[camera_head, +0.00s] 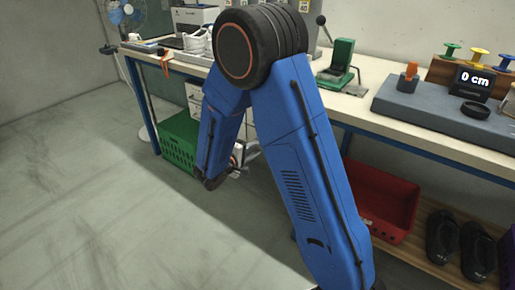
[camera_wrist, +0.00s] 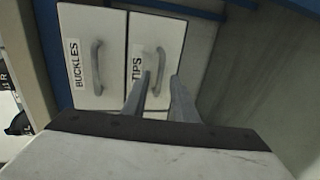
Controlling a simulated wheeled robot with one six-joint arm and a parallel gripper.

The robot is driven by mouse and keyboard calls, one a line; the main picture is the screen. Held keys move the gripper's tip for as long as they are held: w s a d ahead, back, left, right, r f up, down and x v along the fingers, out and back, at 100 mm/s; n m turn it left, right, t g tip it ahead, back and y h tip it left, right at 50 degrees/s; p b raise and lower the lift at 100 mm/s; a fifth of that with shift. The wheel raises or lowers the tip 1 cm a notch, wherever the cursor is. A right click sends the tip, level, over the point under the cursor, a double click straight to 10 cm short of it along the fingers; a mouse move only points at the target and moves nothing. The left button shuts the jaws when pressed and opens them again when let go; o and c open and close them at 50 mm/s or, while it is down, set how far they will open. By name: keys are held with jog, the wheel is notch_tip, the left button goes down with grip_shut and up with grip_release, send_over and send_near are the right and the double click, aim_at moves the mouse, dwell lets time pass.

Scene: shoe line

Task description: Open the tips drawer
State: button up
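The tips drawer (camera_wrist: 172,32) shows in the wrist view as a white front labelled TIPS, with a grey bar handle (camera_wrist: 160,57). The drawer looks shut, its front level with the neighbouring one. My gripper (camera_wrist: 160,76) is open in front of it. Its two grey fingers point at the handle, one on each side of it in the picture. I cannot tell whether they touch it. In the head view my gripper (camera_head: 243,158) is low beside the bench, partly hidden by my blue arm, which also covers most of the drawer unit.
The buckles drawer (camera_wrist: 88,25), with its own handle (camera_wrist: 97,68), sits left of the tips drawer. In the head view a green crate (camera_head: 178,140) and a red bin (camera_head: 385,200) stand under the workbench (camera_head: 375,108). The floor (camera_head: 90,190) at left is clear.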

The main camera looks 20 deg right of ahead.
jog(key=shift+x, duration=0.9)
grip_shut()
dwell(0.9)
